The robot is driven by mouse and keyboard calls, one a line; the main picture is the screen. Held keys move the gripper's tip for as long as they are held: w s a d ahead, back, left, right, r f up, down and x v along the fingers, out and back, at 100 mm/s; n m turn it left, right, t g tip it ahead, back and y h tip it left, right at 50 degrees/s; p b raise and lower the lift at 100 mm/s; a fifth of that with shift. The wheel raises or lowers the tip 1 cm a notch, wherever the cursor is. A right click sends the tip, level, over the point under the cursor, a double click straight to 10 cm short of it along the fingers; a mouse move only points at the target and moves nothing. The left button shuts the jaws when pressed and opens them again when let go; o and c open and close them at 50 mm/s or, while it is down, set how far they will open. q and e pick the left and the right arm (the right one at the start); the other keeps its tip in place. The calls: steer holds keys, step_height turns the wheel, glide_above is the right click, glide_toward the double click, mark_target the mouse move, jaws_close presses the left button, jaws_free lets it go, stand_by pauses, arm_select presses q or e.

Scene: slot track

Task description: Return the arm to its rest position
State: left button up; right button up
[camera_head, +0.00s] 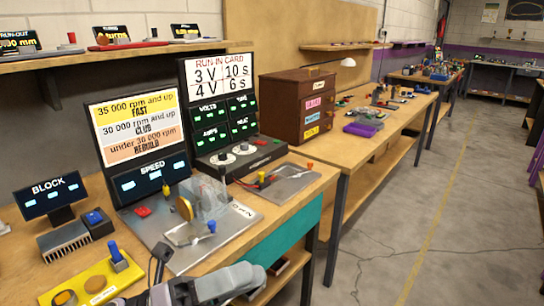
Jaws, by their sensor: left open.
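My left gripper (207,284) shows at the bottom edge, grey and black, in front of the speed station and beside the yellow tray. It is open, and I see nothing between its fingers. Its arm is mostly cut off by the picture's lower edge. My right gripper is not in view.
The speed station (143,185) stands on the near bench, with a clear cover (207,197) on its base. A yellow tray (95,284) lies at lower left. A run-in panel (222,115) and brown drawers (296,105) stand farther back. The floor at right is open.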

arm_select(q)
steer(key=w+a+f+n+t+y+p, duration=0.15)
steer(key=a+f+n+t+y, duration=0.5)
steer(key=n, duration=0.75)
steer(key=w+a+f+n+t+y, duration=0.2)
steer(key=a+f+n+t+y, duration=0.2)
steer(key=f+n+t+y, duration=0.75)
steer(key=s+a+f+n+g+y, duration=0.1)
steer(key=s+a+f+n+g, duration=0.1)
steer(key=s+f+n+g, duration=0.3)
steer(key=s+a+f+n+g+y, duration=0.1)
steer(key=s+a+f+n+g, duration=0.2)
steer(key=s+f+n+g, duration=0.3)
step_height(320, 180, down, 2)
steer(key=shift+s+a+f+n+g+p, duration=0.15)
steer(key=shift+s+a+n+g+p, duration=0.2)
steer(key=shift+s+n, duration=0.55)
steer(key=shift+w+d, duration=0.1)
steer(key=shift+w, duration=0.05)
